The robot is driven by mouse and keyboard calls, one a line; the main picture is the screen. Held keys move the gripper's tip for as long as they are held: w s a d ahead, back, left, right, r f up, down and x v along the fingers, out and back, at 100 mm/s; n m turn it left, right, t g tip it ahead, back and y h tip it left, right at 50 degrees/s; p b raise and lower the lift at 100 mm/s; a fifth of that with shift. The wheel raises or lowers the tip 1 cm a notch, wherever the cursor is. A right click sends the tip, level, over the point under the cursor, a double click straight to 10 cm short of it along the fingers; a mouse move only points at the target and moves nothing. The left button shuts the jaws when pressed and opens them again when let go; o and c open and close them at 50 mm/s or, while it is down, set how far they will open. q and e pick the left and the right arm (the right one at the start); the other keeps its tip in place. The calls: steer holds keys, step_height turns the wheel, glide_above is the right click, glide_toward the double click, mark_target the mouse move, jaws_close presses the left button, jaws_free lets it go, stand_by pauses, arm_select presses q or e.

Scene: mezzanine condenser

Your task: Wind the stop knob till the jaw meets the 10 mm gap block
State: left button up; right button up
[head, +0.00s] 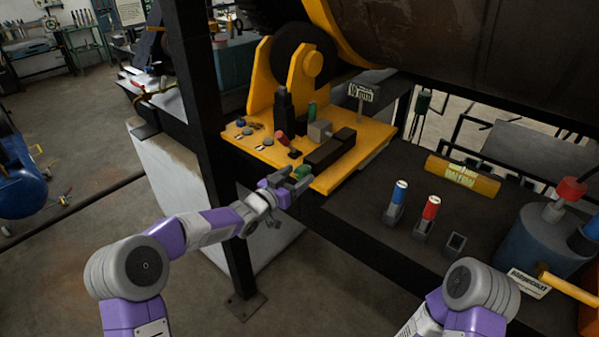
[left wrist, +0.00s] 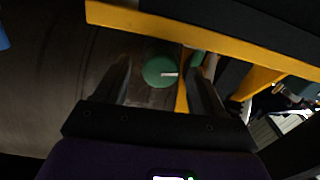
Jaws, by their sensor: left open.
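The stop knob (head: 303,172), green and round, is at the front edge of a yellow plate. In the left wrist view the knob (left wrist: 155,72) shows a white mark on its face. My left gripper (head: 290,184) is open, with its fingers (left wrist: 163,85) on either side of the knob and visible gaps beside it. A dark slide body (head: 330,150) lies behind the knob. A grey block (head: 320,131) stands beside it; I cannot tell whether this is the jaw or the gap block, nor whether they touch. My right gripper is out of view.
The yellow plate (head: 345,172) carries a red-topped piece (head: 281,138), several small buttons and a small sign (head: 363,92). A dark post (head: 205,130) stands left.

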arm_select(q)
steer(key=shift+x, duration=0.85)
steer(key=shift+c, duration=0.2)
steer(key=c, duration=1)
steer(key=m+b, duration=0.1)
steer(key=b, duration=0.1)
steer(key=m+b, duration=0.3)
steer(key=b, duration=0.1)
steer(key=shift+f+m, duration=0.25)
steer(key=shift+m, duration=0.15)
steer(key=shift+r+m+b, duration=0.15)
steer(key=shift+m+b, duration=0.35)
steer(key=o, duration=1)
steer(key=shift+o, duration=0.2)
